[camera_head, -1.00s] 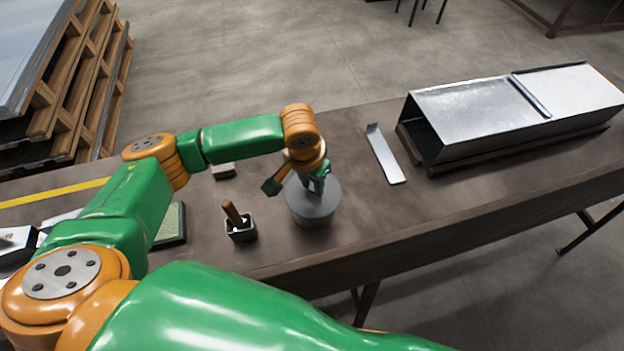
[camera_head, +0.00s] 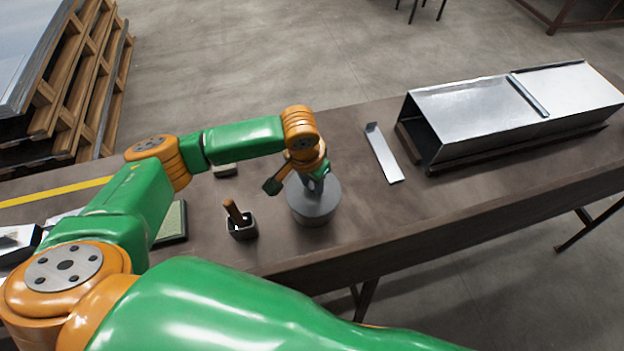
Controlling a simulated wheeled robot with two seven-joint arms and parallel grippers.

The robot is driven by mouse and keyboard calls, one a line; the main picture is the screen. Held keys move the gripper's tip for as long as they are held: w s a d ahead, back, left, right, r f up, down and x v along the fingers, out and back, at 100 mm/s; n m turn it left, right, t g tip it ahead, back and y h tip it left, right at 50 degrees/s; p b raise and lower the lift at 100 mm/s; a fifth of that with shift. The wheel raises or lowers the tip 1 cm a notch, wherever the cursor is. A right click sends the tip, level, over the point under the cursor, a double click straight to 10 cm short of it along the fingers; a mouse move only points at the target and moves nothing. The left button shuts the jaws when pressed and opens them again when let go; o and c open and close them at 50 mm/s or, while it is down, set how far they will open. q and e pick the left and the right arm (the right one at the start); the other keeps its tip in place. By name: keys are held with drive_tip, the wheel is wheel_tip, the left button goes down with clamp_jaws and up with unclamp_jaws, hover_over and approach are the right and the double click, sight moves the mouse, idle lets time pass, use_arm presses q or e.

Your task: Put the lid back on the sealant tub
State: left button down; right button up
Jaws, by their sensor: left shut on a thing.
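The grey sealant tub (camera_head: 314,216) stands upright near the front edge of the workbench, left of the metal duct. A grey round lid (camera_head: 325,200) shows at its top, and I see no clear gap between lid and tub from this angle. My left gripper (camera_head: 314,186) points down over the lid and is shut on it near the middle; the arm's wrist hides the fingertips in part and the back of the lid. My right gripper is not in view.
A small dark holder (camera_head: 242,229) with a wooden-handled tool stands left of the tub. A bent metal strip (camera_head: 385,155) lies to the right, before the open sheet-metal duct (camera_head: 500,115). A small block (camera_head: 225,170) lies behind the arm.

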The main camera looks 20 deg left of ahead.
use_arm(q)
drive_tip(key=c, duration=0.5)
unclamp_jaws()
drive_tip(key=shift+o, duration=0.2)
drive_tip(key=o, duration=0.4)
